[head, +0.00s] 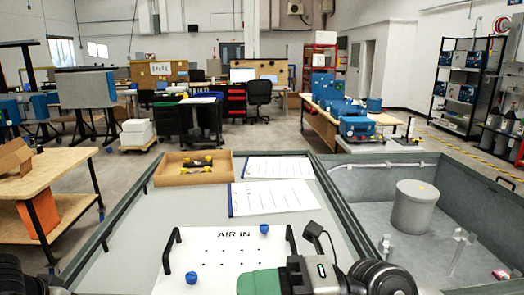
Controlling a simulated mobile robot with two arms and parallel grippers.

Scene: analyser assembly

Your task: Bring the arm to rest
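One of my arms comes in at the bottom right, with a dark round joint and a grey gripper body (318,275) reaching left over the front of a white panel (222,262) marked "AIR IN". A green part (260,284) shows at its left end, cut by the bottom edge. I cannot tell whether it is part of the gripper or something held. The fingertips are not clearly visible. A dark ribbed part at the bottom left corner appears to be my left arm; its gripper is not in view.
The panel has two black handles and blue knobs (192,278) (264,229). Behind it are white sheets (275,197) and a cardboard tray (165,178) with black and yellow parts. A grey bin (345,170) with a cylinder (413,207) is right; a wooden table (50,168) is left.

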